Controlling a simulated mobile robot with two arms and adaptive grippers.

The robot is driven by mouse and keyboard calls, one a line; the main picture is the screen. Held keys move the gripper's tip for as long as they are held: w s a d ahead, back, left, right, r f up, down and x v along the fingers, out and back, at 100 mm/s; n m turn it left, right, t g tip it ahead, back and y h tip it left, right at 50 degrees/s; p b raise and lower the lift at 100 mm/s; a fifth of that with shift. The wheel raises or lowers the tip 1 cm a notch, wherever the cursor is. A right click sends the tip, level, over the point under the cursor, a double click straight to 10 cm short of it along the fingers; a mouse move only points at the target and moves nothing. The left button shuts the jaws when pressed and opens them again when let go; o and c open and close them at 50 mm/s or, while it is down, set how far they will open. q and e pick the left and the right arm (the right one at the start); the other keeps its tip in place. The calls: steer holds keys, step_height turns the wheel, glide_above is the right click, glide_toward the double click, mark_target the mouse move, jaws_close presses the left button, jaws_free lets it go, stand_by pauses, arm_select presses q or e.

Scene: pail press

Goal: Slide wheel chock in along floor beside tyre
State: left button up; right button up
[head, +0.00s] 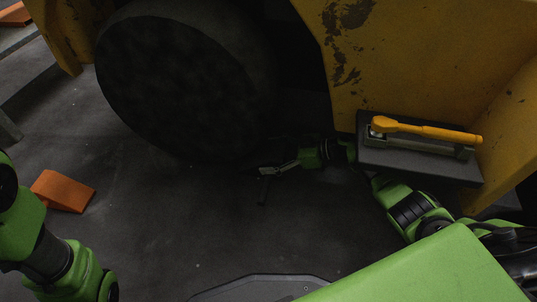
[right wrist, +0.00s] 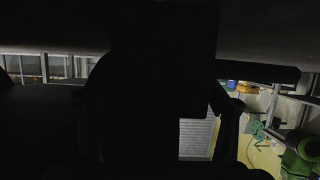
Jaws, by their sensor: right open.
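An orange wedge-shaped wheel chock (head: 63,191) lies on the dark floor at the left in the head view, apart from the tyre. The large dark tyre (head: 180,85) stands at the upper middle under the yellow body. My right gripper (head: 263,187) is open, low near the floor just below the tyre's lower right side, and well to the right of the chock. In the right wrist view, the open fingers (right wrist: 160,105) are nearly black. A dark block shape between them cannot be identified. My left arm shows at the left edge, but its gripper is out of view.
Yellow machine bodywork (head: 400,70) with worn paint overhangs my right arm. A dark step (head: 425,170) there holds a yellow-handled tool (head: 430,131). Another orange piece (head: 15,14) is at the top left corner. The floor (head: 170,220) between chock and right gripper is clear.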

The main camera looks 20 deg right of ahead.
steer(key=s+d, duration=0.2)
steer(key=d, duration=0.2)
steer(key=s+d, duration=0.3)
steer(key=s+d+r, duration=0.1)
steer(key=s+d, duration=0.1)
steer(key=d, duration=0.2)
steer(key=shift+s+d+r, duration=0.1)
steer(key=shift+s+d, duration=0.25)
steer(key=shift+s, duration=0.05)
